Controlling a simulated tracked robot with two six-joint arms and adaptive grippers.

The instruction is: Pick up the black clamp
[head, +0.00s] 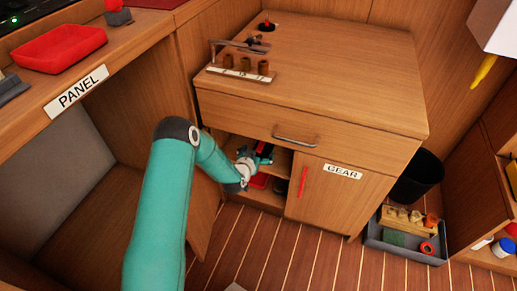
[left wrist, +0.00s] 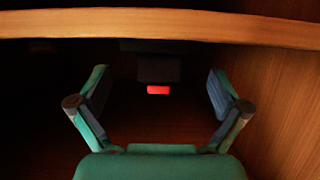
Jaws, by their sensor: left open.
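My left gripper (head: 262,156) reaches into the open left side of the gear cabinet, above a shelf; its wrist and fingers show small there. In the left wrist view the gripper (left wrist: 160,100) is open, with its two fingers spread wide and nothing between them. Straight ahead, in the dark of the cabinet, is a black block-like thing (left wrist: 158,68) with a bright red part (left wrist: 158,90) at its lower edge. It may be the black clamp, but the dark hides its shape. It stands beyond the fingertips, apart from them. My right gripper is not in view.
The cabinet's wooden edge (left wrist: 160,23) runs above the gripper. A closed door labelled GEAR (head: 342,171) with a red handle is to the right. A red thing (head: 260,181) lies on the lower level. A grey tray (head: 405,252) and a black bin (head: 418,178) stand at right.

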